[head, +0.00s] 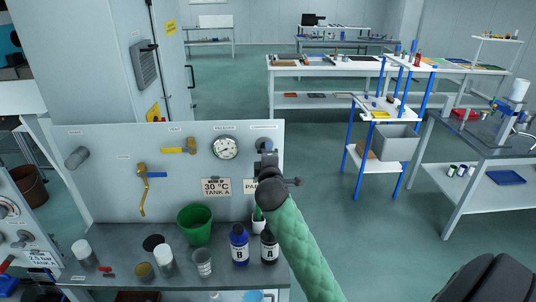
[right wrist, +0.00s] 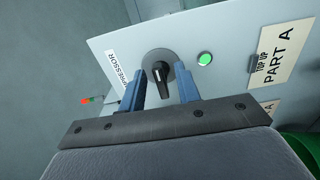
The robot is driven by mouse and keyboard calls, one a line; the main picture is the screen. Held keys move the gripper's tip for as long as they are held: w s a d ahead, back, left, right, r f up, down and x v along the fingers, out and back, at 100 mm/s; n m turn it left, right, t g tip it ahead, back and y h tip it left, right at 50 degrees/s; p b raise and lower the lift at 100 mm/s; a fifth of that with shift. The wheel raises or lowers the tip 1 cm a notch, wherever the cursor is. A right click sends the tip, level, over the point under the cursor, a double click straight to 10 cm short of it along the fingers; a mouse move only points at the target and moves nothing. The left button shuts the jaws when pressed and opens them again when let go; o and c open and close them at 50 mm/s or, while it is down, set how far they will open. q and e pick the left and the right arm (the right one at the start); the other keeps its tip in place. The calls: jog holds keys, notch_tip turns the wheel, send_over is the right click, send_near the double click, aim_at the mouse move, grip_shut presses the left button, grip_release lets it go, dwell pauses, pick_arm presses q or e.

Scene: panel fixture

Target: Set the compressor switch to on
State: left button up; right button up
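The compressor switch is a black rotary knob on a round grey base (right wrist: 160,68) on the pale panel. My right gripper (head: 266,150) is at the switch. In the right wrist view the blue fingers of the gripper (right wrist: 161,82) stand apart, one on each side of the knob, with gaps showing. Contact is not clear. A bright green lamp (right wrist: 205,59) is beside the switch. The compressor label (right wrist: 124,76) is partly covered by a finger. My left gripper is not in view.
Below, a green bucket (head: 195,224), a blue bottle (head: 239,246) and a black bottle (head: 269,247) stand on the bench close under my right arm.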

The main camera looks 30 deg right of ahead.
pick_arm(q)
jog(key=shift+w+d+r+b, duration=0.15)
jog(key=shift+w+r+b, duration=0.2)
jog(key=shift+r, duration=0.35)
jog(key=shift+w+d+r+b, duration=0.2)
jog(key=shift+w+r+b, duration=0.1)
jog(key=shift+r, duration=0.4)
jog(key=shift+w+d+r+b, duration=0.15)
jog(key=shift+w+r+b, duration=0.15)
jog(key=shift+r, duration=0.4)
pick_arm(e)
jog(key=shift+v, duration=3)
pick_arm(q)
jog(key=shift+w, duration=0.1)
pick_arm(e)
jog(key=shift+f, duration=0.1)
